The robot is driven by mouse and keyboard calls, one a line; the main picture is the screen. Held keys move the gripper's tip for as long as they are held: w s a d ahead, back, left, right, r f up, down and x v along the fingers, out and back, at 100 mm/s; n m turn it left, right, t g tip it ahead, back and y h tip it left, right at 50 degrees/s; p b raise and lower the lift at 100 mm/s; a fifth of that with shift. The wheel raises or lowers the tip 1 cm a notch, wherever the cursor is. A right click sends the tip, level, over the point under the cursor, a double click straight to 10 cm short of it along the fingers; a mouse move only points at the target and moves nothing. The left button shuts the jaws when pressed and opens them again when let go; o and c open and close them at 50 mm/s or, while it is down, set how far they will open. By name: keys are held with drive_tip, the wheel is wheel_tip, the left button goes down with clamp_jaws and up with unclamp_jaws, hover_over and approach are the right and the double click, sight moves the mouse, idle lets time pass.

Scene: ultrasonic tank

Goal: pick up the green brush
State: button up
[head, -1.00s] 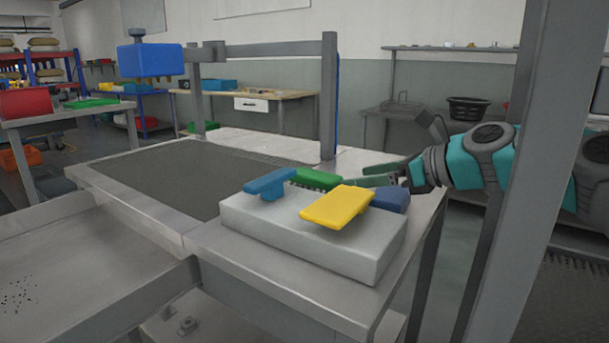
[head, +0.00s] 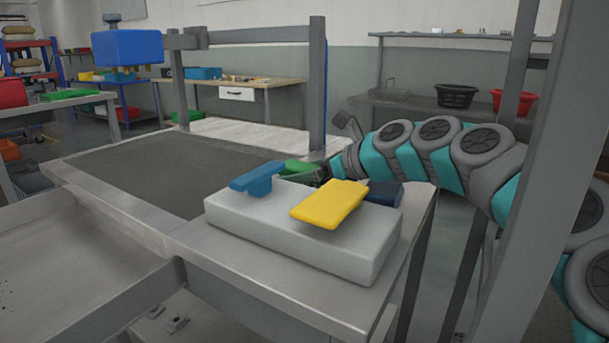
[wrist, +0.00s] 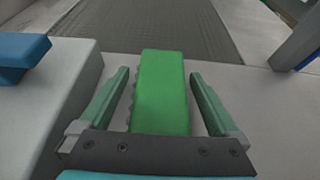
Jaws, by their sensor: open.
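The green brush (wrist: 161,92) lies between the two fingers of my gripper (wrist: 157,88) in the wrist view, with a gap on each side. My gripper is open around it and does not visibly touch it. In the head view, the green brush (head: 300,168) shows only in part, behind the blue and yellow brushes and by the end of my arm. My fingers are mostly hidden there.
A white block (head: 270,229) carries a blue brush (head: 257,178) and a yellow brush (head: 329,204). A dark blue piece (head: 384,192) sits behind the yellow one. A mesh-covered tank (head: 170,172) lies to the left. A grey post (head: 525,170) stands in front of my arm.

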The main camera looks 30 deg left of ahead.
drive_tip(key=c, duration=1.5)
drive_tip(key=shift+r, duration=0.1)
